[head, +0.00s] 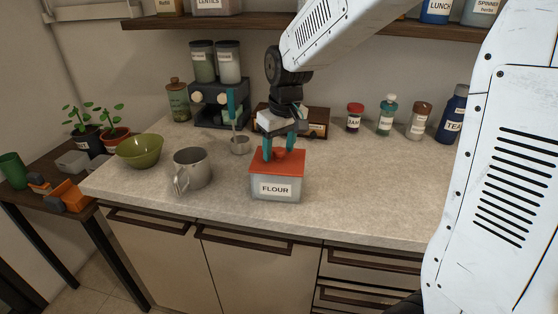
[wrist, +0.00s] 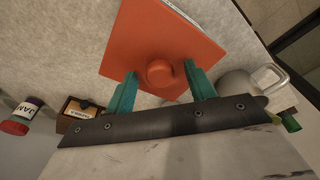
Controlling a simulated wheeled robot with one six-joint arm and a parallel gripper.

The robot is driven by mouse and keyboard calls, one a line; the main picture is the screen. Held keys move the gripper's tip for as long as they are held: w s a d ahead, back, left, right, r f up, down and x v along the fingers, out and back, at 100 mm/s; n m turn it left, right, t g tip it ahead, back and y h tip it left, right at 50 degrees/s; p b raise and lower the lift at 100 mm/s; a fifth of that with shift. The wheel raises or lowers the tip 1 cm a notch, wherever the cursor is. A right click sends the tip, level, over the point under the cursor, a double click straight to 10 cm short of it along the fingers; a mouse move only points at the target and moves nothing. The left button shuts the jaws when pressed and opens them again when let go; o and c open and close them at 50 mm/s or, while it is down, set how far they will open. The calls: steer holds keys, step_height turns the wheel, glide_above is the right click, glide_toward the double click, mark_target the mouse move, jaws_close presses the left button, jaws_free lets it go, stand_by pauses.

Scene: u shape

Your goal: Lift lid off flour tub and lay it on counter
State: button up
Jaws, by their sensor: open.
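The flour tub (head: 277,190) stands upright on the counter near its front edge, a clear box with a FLOUR label. Its red-orange lid (head: 264,162) sits on top and has a round knob (head: 279,155) in the middle. My gripper (head: 279,152) is above the lid, pointing down, with its teal fingers on either side of the knob. In the wrist view the lid (wrist: 150,35) and knob (wrist: 160,72) lie between the two spread fingers (wrist: 160,85). I see gaps between the knob and the fingers. The counter (head: 350,200) is bare to the right of the tub.
A metal mug (head: 192,168) and a green bowl (head: 139,151) stand left of the tub. A wooden box (head: 312,122) and several jars (head: 387,115) line the back.

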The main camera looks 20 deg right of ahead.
steer(key=c, duration=1)
steer(key=shift+r, duration=0.1)
steer(key=shift+c, duration=0.2)
